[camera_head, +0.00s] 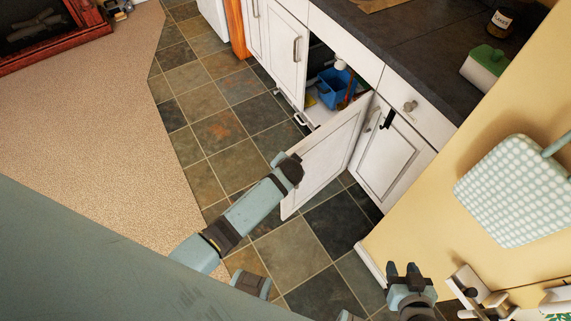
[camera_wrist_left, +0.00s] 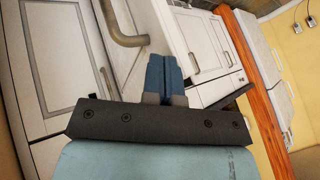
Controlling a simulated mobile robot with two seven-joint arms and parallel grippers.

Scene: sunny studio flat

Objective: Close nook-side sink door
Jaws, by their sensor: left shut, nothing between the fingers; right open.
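The nook-side sink door (camera_head: 322,158) is a white panel standing wide open, swung out from the cabinet front beside the yellow wall. The sink cabinet opening shows behind it, with a blue bucket (camera_head: 336,88) inside. My left gripper (camera_head: 281,158) is at the door's outer end; its fingers are mostly hidden by the wrist, and I cannot tell whether it touches the door. In the left wrist view its fingers (camera_wrist_left: 164,72) are shut with nothing between them, in front of white cabinet fronts. My right gripper (camera_head: 403,270) is open and empty at the bottom, right of the door.
A closed white cabinet door (camera_head: 391,162) with a dark handle is right of the opening. Another closed door (camera_head: 287,52) is left of it. A dark countertop (camera_head: 400,40) runs above. The tiled floor (camera_head: 215,125) left of the open door is clear. A yellow wall (camera_head: 425,225) bounds the right.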

